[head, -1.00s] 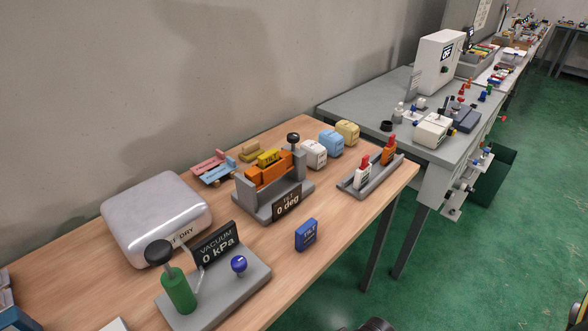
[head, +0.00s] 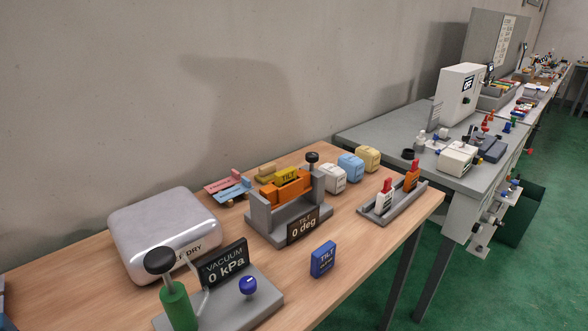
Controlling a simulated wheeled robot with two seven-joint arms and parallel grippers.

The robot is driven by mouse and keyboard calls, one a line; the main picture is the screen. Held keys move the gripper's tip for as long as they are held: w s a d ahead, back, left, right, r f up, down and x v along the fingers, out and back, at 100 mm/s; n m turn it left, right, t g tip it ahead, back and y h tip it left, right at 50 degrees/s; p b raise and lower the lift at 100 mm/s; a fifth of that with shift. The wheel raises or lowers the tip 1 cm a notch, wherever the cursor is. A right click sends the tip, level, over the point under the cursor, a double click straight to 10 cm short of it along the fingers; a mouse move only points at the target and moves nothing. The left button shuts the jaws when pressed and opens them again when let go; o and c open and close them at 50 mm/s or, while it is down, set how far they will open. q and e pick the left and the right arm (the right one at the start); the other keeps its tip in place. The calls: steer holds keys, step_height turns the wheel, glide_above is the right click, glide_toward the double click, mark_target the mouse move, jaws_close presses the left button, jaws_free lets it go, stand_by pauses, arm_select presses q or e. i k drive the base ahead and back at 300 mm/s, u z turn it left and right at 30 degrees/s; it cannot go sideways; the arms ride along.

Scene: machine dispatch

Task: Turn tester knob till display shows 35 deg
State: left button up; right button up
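The tilt tester (head: 290,222) stands on the wooden table, a grey frame with two uprights. Its display (head: 303,227) reads "TILT 0 deg". A black knob (head: 312,158) sits at the top of its right upright. An orange cradle (head: 284,190) between the uprights holds a yellow block (head: 287,177) marked "TILT". A blue block (head: 323,259) marked "TILT" stands on the table in front of the tester. Neither of my grippers shows in the head view.
A vacuum unit (head: 262,303) reading "0 kPa" stands front left, with a silver box (head: 165,225) behind it. White, blue and yellow containers (head: 351,167) are right of the tester. A grey rack (head: 377,215) holds red and orange items. Bare wood lies at the front right.

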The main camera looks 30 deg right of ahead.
mark_target(311, 157)
steer(key=u, duration=2.3)
steer(key=k, duration=0.95)
steer(key=z, duration=2)
steer(key=i, duration=0.5)
steer(key=u, duration=0.05)
